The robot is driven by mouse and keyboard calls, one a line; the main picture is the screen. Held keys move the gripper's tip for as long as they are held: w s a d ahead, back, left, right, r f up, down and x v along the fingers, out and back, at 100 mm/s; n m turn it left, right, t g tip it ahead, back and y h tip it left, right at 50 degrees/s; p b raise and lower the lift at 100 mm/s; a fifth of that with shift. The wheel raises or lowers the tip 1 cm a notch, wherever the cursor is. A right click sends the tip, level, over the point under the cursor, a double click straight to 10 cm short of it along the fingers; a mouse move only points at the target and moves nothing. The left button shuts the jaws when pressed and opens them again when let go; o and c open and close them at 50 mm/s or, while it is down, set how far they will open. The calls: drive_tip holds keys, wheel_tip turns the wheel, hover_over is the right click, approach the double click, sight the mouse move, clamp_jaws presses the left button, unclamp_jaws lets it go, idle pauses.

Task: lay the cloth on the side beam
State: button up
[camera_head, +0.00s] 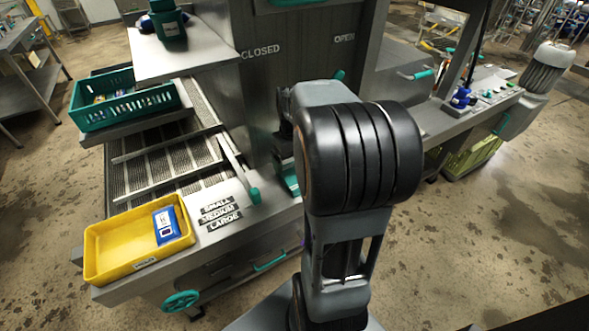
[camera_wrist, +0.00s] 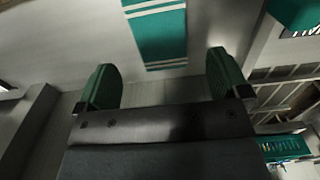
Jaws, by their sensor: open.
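A teal cloth with white stripes (camera_wrist: 158,35) lies on a pale grey surface in the wrist view, ahead of the gap between my fingers. My gripper (camera_wrist: 164,80) is open, with its two green fingertips apart and nothing between them. The cloth's upper end runs out of the wrist view. In the head view my arm hides most of my gripper and the area around it, and I cannot make out the cloth clearly. I cannot tell for sure which part is the side beam.
A green crate (camera_head: 84,118) stands on the machine's left shelf above slatted racks. A yellow tray (camera_head: 101,272) with a blue-and-white packet (camera_head: 167,226) sits in front of them. A green bin (camera_head: 168,27) stands on a pale top. A control panel (camera_head: 483,97) is at the right.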

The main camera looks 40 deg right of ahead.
sight(294, 176)
drive_tip(key=s+a+r+t, duration=0.1)
drive_tip(key=s+a, duration=0.2)
drive_tip(key=a, duration=0.5)
drive_tip(key=s+a+r+n+t, duration=0.1)
drive_tip(key=s+a+t, duration=0.1)
drive_tip(key=a, duration=0.7)
drive_tip(key=shift+s+n, duration=0.3)
drive_tip(key=shift+s, duration=0.6)
drive_tip(key=shift+p, duration=0.3)
